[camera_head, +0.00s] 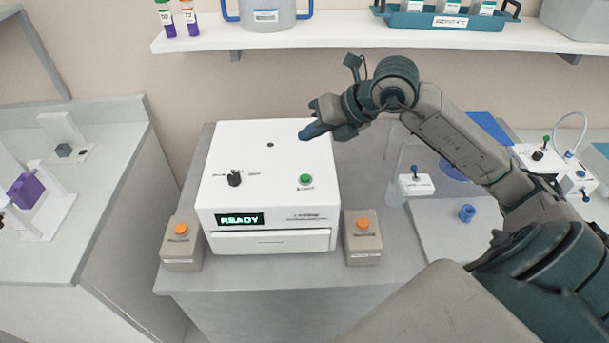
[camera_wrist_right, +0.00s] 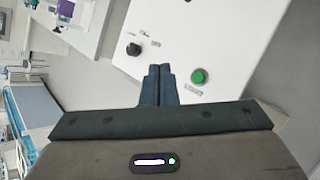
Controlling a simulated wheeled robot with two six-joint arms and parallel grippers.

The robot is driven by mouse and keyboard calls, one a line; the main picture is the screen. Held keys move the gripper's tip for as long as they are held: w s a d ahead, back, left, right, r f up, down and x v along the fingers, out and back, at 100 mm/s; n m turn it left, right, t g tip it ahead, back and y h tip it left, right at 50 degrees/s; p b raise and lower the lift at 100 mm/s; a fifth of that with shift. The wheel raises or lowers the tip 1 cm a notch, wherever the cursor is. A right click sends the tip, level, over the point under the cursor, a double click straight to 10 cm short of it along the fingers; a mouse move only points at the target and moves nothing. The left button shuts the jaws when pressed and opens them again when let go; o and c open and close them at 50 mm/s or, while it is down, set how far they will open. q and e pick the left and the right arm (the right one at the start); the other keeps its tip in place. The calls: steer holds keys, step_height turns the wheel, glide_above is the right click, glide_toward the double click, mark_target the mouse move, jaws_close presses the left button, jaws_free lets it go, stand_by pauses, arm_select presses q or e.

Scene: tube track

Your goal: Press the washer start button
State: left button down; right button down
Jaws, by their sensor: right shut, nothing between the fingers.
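The washer (camera_head: 270,160) is a white box on a grey bench, with a lit display (camera_head: 239,219) reading READY. A green start button (camera_head: 305,179) sits at the right of its top face, and a black knob (camera_head: 234,178) at the left. My right gripper (camera_head: 306,133) is shut and empty, above the back right of the washer top, apart from the button. In the right wrist view, the shut fingers (camera_wrist_right: 160,70) point over the white top, with the green button (camera_wrist_right: 198,76) just to their right and the black knob (camera_wrist_right: 134,49) to their left. My left gripper is not in view.
Grey boxes with orange buttons stand at the washer's left (camera_head: 181,245) and right (camera_head: 362,240). A white shelf (camera_head: 380,37) with containers runs behind. A blue ring-shaped part (camera_head: 467,213) and a small white switch box (camera_head: 416,185) lie to the right.

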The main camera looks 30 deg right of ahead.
steer(key=shift+f, duration=0.1)
steer(key=b, duration=0.5)
glide_above(310, 181)
step_height(310, 181, down, 8)
steer(key=shift+r, duration=0.15)
steer(key=shift+f+b, duration=0.4)
steer(key=shift+f, duration=0.1)
stand_by(1.3)
steer(key=shift+f+b, duration=0.4)
steer(key=shift+b, duration=0.2)
steer(key=shift+f+b, duration=0.5)
steer(key=shift+b, duration=0.15)
stand_by(0.4)
steer(key=shift+r, duration=0.1)
steer(key=shift+r+p, duration=0.5)
steer(key=shift+r, duration=0.35)
steer(key=shift+r, duration=0.1)
